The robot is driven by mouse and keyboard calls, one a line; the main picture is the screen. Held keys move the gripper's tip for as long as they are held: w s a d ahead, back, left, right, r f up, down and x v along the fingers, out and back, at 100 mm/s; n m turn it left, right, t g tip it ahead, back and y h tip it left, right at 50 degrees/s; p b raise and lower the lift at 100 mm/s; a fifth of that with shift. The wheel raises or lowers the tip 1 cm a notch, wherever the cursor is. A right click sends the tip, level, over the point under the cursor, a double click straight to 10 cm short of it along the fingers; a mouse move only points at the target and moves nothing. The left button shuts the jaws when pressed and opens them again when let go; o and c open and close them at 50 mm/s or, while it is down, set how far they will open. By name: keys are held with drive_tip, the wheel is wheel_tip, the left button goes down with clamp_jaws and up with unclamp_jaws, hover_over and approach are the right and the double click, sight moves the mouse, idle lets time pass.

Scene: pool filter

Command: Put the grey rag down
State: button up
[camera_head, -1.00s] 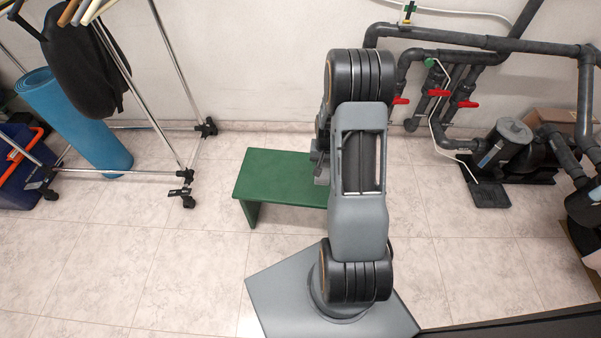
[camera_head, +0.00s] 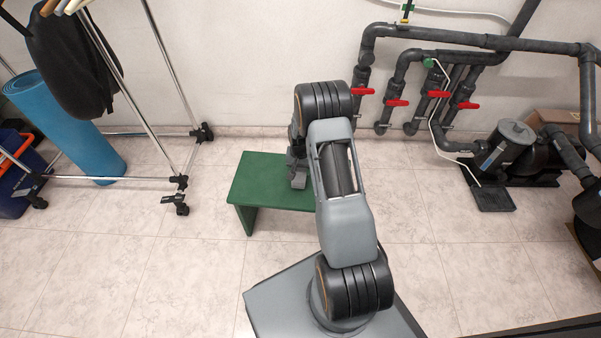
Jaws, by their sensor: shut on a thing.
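My gripper (camera_head: 298,177) is over the green bench (camera_head: 262,182), near the middle of its top, partly hidden behind my arm. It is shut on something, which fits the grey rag. I cannot make out the rag's own outline; it is hidden or blends with the grey of the gripper. I cannot tell whether it touches the bench top. The left part of the bench top is bare.
A chrome clothes rack (camera_head: 160,85) on casters stands left, with a dark garment (camera_head: 75,65) and a rolled blue mat (camera_head: 65,125). Dark pipes with red valves (camera_head: 397,103) and a pump (camera_head: 508,150) are at the right. Tiled floor is clear around the bench.

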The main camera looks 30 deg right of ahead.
drive_tip(key=shift+f, duration=0.65)
drive_tip(key=shift+r, duration=0.1)
drive_tip(key=o, duration=0.5)
drive_tip(key=shift+f, duration=0.25)
drive_tip(key=o, duration=0.5)
drive_tip(key=shift+r, duration=0.1)
